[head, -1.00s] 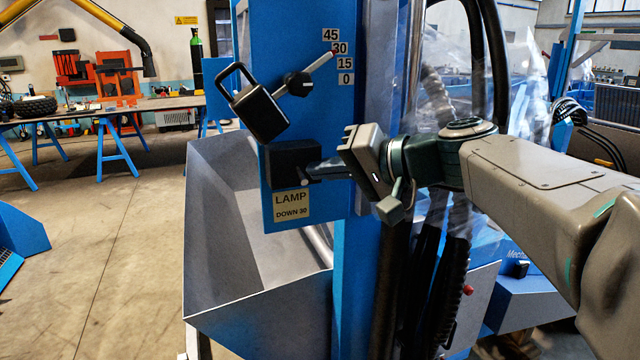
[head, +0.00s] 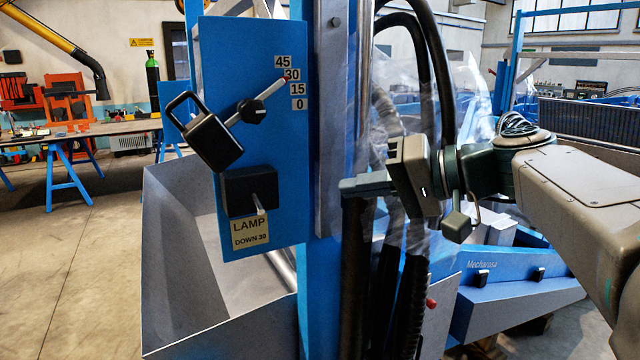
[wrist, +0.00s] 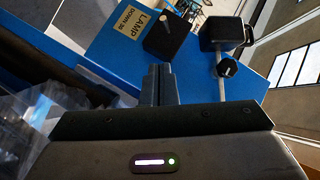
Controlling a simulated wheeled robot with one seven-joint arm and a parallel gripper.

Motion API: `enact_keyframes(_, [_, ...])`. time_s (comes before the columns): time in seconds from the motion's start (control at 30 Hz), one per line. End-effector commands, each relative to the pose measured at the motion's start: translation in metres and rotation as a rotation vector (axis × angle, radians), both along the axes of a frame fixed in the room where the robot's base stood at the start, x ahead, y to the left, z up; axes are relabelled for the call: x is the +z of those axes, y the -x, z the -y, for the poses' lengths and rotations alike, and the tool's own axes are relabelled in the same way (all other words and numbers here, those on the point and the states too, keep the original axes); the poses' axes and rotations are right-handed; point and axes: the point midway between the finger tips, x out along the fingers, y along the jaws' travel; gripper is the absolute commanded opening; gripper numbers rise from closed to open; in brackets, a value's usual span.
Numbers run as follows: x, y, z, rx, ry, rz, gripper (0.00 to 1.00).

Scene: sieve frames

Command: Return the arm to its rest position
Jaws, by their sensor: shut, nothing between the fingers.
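My gripper (head: 347,187) is shut and empty, its fingertips pointing left, in front of the machine's column and apart from the blue panel (head: 225,100). My arm (head: 575,175) reaches in from the right. In the wrist view my closed fingers (wrist: 160,82) point toward the panel. A black switch box (head: 250,190) with a small lever (head: 259,204) pointing down sits above a label reading LAMP, DOWN 30 (head: 249,235). Above it, a dial lever (head: 268,93) points near the 30 mark. A black padlock-shaped block (head: 212,140) hangs at its left.
Black hoses (head: 440,70) and clear plastic sheeting (head: 470,100) are close behind my gripper. A grey metal bin (head: 170,265) stands below the panel. A workbench (head: 95,128) is at the back left. The floor (head: 70,250) at left is open.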

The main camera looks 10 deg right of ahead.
Motion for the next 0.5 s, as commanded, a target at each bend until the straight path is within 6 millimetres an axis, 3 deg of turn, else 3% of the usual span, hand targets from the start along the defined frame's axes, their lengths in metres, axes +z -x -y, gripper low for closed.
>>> enact_keyframes(0.5, [0.0002, 0.0057, 0.0085, -0.001, 0.004, -0.005, 0.00])
